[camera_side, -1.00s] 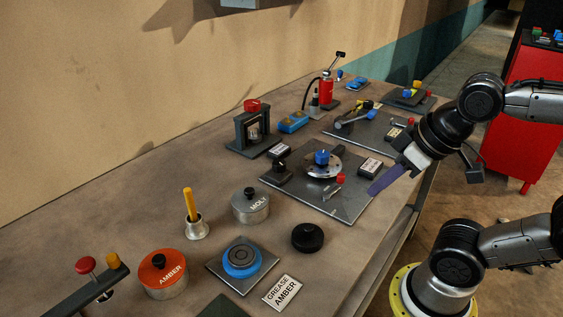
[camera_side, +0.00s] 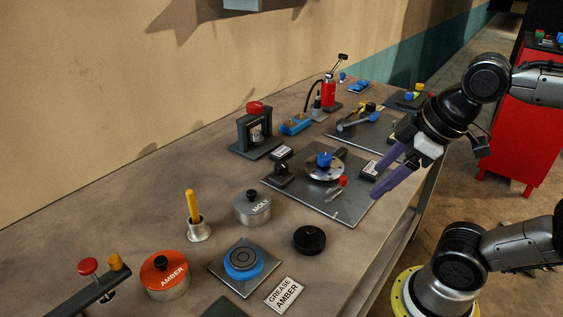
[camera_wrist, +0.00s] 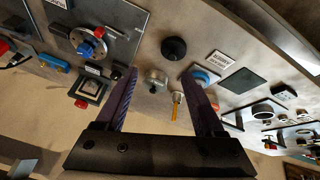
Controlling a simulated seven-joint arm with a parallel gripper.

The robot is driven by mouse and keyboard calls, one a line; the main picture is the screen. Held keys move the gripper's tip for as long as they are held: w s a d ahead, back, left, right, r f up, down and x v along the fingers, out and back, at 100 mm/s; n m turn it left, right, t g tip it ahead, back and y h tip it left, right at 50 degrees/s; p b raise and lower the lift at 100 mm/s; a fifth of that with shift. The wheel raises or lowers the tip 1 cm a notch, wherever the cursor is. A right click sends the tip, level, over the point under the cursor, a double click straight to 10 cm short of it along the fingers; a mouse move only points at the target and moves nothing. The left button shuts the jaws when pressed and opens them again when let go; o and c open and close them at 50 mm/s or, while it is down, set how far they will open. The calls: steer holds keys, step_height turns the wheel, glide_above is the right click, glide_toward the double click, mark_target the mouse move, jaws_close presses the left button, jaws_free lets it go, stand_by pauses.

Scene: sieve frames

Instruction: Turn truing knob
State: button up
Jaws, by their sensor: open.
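A dark metal plate (camera_side: 347,213) bears a round silver disc (camera_side: 312,172) with a blue knob (camera_side: 324,160) on top. A small red knob (camera_side: 343,181) is at the disc's front right, and a black block (camera_side: 282,170) stands at the plate's left. I cannot tell which of these is the truing knob. My gripper (camera_side: 378,185) is open and empty, its purple fingers above and right of the plate. In the wrist view the blue knob (camera_wrist: 86,49) and red knob (camera_wrist: 98,31) lie left of the spread fingers, touching neither.
A black round knob (camera_side: 309,239), a MOLY tin (camera_side: 252,210), an AMBER tin (camera_side: 164,278) and a blue ringed piece (camera_side: 243,261) stand nearer the camera. A black frame with a red top (camera_side: 255,130) is behind the plate. Another tool plate (camera_side: 368,135) lies farther back.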

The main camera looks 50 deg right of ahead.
steer(key=w+r+n, duration=0.5)
steer(key=w+r, duration=0.1)
steer(key=n+g, duration=0.5)
glide_above(281, 164)
step_height(281, 164, down, 7)
step_height(281, 164, down, 14)
steer(key=shift+r, duration=0.2)
jaws_close()
